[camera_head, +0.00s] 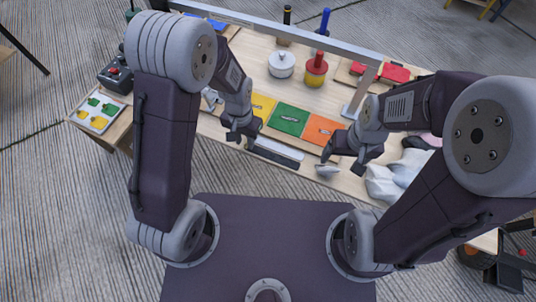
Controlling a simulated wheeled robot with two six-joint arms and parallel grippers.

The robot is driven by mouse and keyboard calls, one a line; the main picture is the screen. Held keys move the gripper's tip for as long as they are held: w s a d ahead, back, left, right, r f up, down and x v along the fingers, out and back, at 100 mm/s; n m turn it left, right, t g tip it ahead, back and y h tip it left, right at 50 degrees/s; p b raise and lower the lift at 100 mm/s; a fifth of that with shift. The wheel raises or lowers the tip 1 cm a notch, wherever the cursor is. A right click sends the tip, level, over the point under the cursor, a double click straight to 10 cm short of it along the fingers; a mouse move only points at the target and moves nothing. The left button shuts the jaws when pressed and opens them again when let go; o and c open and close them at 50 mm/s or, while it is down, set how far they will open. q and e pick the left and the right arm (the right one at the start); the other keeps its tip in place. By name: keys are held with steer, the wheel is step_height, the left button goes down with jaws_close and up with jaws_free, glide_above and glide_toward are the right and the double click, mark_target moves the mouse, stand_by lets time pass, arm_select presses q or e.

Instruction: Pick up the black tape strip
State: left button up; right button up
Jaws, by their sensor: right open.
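A black strip (276,157), which looks like the tape strip, lies along the table's near edge, in front of a pale strip (281,147). My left gripper (240,141) is beside the strip's left end, with its two fingertips apart. I cannot tell whether it touches the strip. My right gripper (342,163) is open and empty, to the right of the strip near the table edge.
Yellow (262,107), green (289,119) and orange (323,129) panels lie behind the strips. A white pot (281,64) and a red and yellow pot (315,72) stand farther back. A small pale object (327,171) and crumpled white material (397,178) lie at the right.

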arm_select(q)
steer(key=shift+w+f, duration=0.2)
steer(key=shift+f, duration=0.2)
steer(key=shift+s+r, duration=0.1)
jaws_close()
